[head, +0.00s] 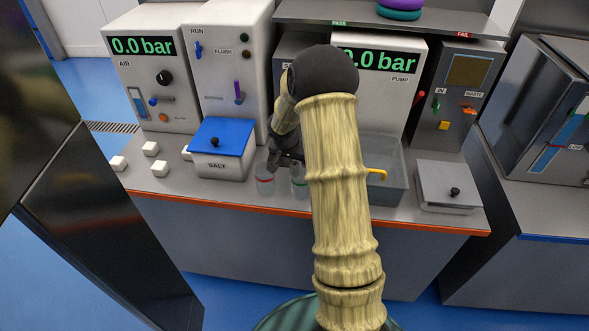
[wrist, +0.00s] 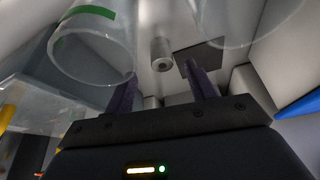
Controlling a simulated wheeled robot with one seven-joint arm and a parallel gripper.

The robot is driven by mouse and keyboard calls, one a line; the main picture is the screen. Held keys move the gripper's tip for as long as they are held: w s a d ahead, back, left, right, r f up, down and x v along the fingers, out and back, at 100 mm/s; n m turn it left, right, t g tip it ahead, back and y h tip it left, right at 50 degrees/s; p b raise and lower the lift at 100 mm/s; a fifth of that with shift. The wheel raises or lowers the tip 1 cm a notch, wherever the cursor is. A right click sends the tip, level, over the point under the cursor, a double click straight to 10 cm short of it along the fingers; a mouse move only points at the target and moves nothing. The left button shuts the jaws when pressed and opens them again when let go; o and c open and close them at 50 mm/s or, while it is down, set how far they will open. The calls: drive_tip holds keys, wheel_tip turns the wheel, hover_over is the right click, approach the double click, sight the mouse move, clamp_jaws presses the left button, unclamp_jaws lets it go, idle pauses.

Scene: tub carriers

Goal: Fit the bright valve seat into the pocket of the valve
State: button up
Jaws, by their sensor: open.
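My gripper (head: 286,158) is low over the worktop, just behind the two clear cups and partly hidden by my arm. In the wrist view its two dark fingers (wrist: 160,76) are apart, with nothing seen clamped between them. A small grey metal cylinder (wrist: 162,55) with a dark hole in its end shows beyond the fingers, roughly in line with the gap. I cannot tell whether it is the valve or another fitting. I cannot make out the bright valve seat in either view.
A red-banded clear cup (head: 265,182) and a green-banded one (head: 299,182) stand near the orange front edge. The salt box (head: 222,168) is left; a clear basin (head: 388,195) with a yellow tap (head: 377,173) is right. White cubes (head: 150,148) lie farther left.

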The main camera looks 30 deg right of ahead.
sight(294, 165)
drive_tip(key=x, duration=0.4)
drive_tip(key=shift+w, duration=0.2)
drive_tip(key=shift+c, duration=0.5)
clamp_jaws()
wheel_tip(294, 165, up, 10)
drive_tip(key=shift+p, duration=0.3)
idle(0.7)
